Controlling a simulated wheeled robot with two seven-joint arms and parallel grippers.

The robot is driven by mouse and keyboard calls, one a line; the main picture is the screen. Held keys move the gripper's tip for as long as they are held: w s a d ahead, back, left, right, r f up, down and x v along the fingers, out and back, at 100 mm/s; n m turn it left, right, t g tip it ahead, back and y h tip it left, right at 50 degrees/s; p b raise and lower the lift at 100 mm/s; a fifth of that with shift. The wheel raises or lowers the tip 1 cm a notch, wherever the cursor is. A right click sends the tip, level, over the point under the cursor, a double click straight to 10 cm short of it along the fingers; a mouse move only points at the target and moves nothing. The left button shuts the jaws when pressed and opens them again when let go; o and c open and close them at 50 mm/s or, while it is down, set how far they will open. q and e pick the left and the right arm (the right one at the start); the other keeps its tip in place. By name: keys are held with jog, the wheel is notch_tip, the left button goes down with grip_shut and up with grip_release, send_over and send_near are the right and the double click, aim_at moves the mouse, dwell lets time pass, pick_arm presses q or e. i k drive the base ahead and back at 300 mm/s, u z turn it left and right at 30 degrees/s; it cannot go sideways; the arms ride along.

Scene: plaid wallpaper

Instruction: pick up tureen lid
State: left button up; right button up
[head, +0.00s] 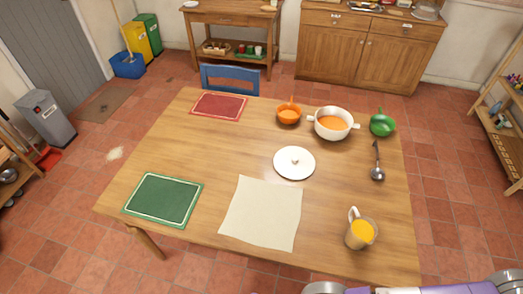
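The tureen lid (294,163) is a round white disc with a small knob on top. It lies flat on the wooden table (180,140), near the middle. The white tureen (331,131) stands behind it to the right, uncovered, with orange soup inside and a handle at each side. Parts of my own arms show at the bottom right edge, below the table's front. Neither of my grippers can be seen, and nothing touches the lid.
A cream cloth (262,212) lies in front of the lid. A ladle (377,165), a green bowl (382,125), an orange bowl (289,114) and a jug of orange liquid (360,232) stand around it. Green (163,199) and red (219,106) mats lie left. The table's left middle is clear.

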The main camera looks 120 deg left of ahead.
aim_at(292, 162)
jog(key=k, duration=0.55)
jog(key=u, duration=2.05)
